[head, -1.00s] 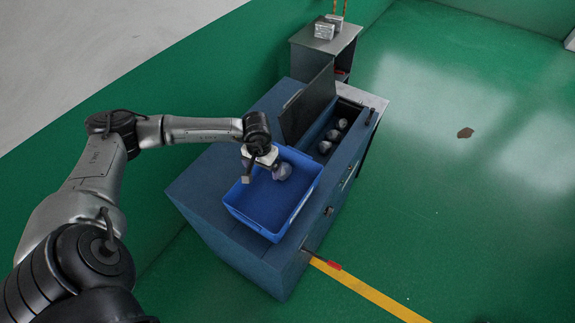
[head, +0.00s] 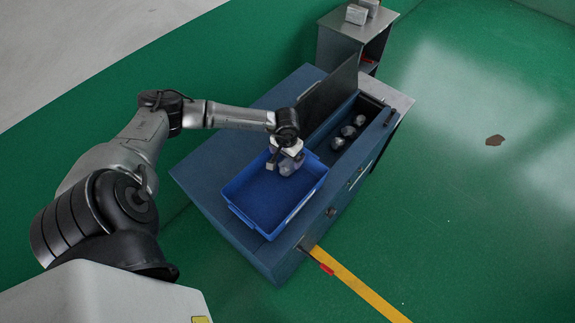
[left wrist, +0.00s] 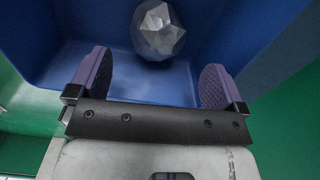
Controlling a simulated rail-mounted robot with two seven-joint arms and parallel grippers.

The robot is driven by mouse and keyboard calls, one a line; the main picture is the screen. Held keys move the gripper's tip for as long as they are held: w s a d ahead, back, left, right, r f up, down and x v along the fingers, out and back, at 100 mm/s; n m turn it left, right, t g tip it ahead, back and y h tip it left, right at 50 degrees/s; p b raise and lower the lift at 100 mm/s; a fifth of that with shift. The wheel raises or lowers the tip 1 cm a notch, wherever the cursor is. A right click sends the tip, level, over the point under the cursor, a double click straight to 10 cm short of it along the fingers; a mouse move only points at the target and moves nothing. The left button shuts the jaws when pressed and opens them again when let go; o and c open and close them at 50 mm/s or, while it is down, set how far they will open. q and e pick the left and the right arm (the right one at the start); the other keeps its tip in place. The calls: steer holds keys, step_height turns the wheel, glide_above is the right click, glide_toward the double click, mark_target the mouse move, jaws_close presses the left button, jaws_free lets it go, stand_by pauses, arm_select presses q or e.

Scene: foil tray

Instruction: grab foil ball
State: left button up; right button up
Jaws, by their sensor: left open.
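A crumpled silver foil ball (head: 286,169) sits in the blue tray (head: 262,234), near its back right corner. It also shows in the left wrist view (left wrist: 158,30) at the top middle, against the blue tray. My left gripper (head: 283,158) is over the tray at the ball and partly covers it in the head view. In the left wrist view its purple finger pads (left wrist: 155,78) are wide apart with nothing between them. The ball lies beyond the pads, roughly centred on the gap. My right gripper is not in view.
The tray stands on a dark blue cabinet (head: 207,177). Beside it, an open compartment holds several foil balls (head: 348,131), with a raised dark lid (head: 328,97) close behind my left gripper. A grey side stand (head: 340,40) is at the back. Open green floor lies right.

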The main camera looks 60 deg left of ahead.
mark_target(287, 170)
arm_select(q)
steer(key=shift+f, duration=0.4)
steer(key=f+p, duration=0.1)
steer(key=f, duration=0.2)
steer(key=shift+s+d+f+p, duration=0.1)
steer(key=shift+d+f+p, duration=0.1)
steer(key=shift+f+p, duration=0.2)
steer(key=shift+f, duration=0.7)
steer(key=shift+c, duration=0.5)
steer(key=c, duration=0.9)
steer(key=shift+c, duration=0.2)
